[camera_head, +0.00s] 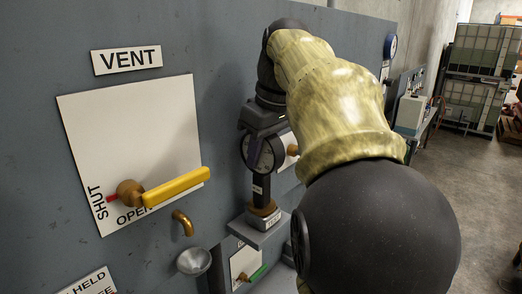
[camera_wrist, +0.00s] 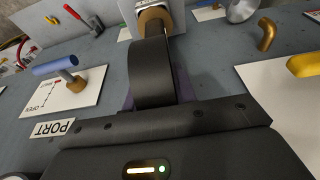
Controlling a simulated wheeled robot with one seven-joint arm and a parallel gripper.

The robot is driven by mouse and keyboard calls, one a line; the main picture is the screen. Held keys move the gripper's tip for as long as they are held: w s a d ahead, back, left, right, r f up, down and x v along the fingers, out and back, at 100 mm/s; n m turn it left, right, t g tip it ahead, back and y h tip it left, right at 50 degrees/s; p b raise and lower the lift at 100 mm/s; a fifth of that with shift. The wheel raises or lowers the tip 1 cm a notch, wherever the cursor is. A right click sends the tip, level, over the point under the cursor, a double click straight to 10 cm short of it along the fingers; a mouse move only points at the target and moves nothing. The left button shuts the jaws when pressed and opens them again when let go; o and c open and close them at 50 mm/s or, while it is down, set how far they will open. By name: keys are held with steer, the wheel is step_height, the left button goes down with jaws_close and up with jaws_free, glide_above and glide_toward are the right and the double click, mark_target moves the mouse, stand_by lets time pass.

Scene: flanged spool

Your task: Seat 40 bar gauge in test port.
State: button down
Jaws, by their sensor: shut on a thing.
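My gripper (camera_head: 256,140) is shut on a round, dark-rimmed gauge (camera_head: 266,158) in front of the grey panel. The gauge is upright, with its dark stem running down to the brass test port (camera_head: 263,209) on a small grey bracket. The stem's lower end meets the brass collar; I cannot tell how deep it sits. In the wrist view the dark gauge body (camera_wrist: 150,75) shows between purple finger pads, with the brass port (camera_wrist: 153,20) beyond it. A finger covers part of the dial, and its markings are too small to read.
A yellow-handled vent valve (camera_head: 175,188) sticks out left of the port, above a brass spout (camera_head: 183,223) and a grey cup (camera_head: 193,261). A blue-handled valve (camera_wrist: 58,66) is beside the gripper. Another gauge (camera_head: 390,46) is farther along the panel.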

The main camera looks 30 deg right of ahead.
steer(key=shift+s+f, duration=0.15)
steer(key=shift+f, duration=0.25)
steer(key=shift+f+b, duration=0.25)
steer(key=shift+b, duration=0.15)
steer(key=c, duration=1)
jaws_free()
steer(key=shift+c, duration=0.2)
steer(key=shift+r, duration=0.1)
steer(key=shift+d+r, duration=0.1)
steer(key=shift+r, duration=0.4)
steer(key=p+v, duration=0.1)
steer(key=v, duration=1)
